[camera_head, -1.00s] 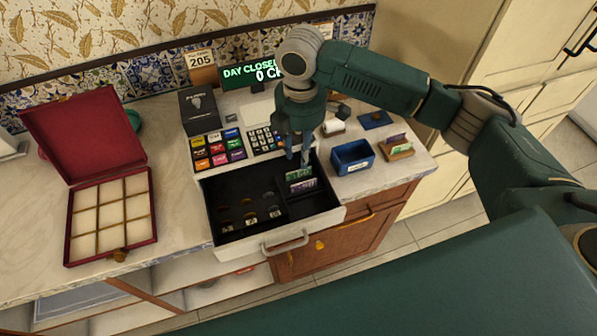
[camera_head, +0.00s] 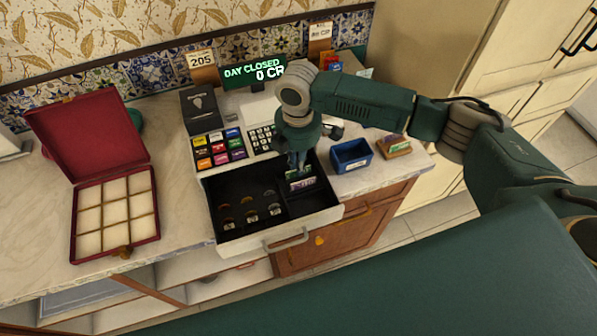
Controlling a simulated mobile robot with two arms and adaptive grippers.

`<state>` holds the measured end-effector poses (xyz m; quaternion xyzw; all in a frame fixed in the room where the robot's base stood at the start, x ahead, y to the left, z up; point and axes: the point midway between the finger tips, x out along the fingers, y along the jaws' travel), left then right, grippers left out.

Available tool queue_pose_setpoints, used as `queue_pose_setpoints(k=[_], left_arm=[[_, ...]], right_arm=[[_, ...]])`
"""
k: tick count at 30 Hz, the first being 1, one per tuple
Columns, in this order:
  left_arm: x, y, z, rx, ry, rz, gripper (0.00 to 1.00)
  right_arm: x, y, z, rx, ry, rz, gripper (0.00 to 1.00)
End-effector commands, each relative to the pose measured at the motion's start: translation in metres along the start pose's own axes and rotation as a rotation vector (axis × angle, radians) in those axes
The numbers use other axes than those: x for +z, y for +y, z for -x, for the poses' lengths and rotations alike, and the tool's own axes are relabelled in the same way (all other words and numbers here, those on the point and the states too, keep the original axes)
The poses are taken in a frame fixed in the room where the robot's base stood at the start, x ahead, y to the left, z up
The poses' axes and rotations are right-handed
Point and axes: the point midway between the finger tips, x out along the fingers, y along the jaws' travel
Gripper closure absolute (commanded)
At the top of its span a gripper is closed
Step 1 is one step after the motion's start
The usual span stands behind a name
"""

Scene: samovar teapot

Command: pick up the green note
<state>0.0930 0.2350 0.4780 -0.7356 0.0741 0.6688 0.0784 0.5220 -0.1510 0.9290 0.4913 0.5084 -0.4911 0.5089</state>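The green note (camera_head: 293,175) stands in the right compartment of the open cash drawer (camera_head: 232,188), just behind a purple note (camera_head: 303,185). My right gripper (camera_head: 297,167) points down into that compartment, with its fingertips at the top of the green note. The fingers cover part of the note. They are small and dark here, so I cannot tell whether they are apart or shut on it. My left gripper is not in view.
Several coins lie in the drawer's left part. A blue bin (camera_head: 351,156) and a wooden holder with notes (camera_head: 394,146) stand to the right. The register keys (camera_head: 217,148) are behind the drawer. An open red box (camera_head: 116,212) stands at the left.

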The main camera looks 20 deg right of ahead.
Motion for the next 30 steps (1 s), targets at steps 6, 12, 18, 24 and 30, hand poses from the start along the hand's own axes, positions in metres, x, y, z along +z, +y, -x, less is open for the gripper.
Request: queue_pose_setpoints(k=[6, 12, 18, 24, 30], left_arm=[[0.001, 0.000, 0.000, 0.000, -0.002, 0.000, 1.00], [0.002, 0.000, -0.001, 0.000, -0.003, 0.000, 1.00], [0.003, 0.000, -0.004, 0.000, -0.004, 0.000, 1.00], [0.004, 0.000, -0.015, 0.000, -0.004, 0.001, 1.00], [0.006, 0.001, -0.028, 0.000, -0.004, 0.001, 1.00]], right_arm=[[0.000, 0.000, 0.000, 0.000, 0.000, 0.000, 1.00], [0.000, 0.000, 0.002, 0.000, 0.000, 0.000, 1.00], [0.000, 0.001, 0.016, 0.002, 0.001, 0.000, 1.00], [0.000, 0.002, 0.056, 0.007, 0.002, 0.001, 1.00], [0.000, 0.002, 0.116, 0.008, 0.002, 0.001, 1.00]])
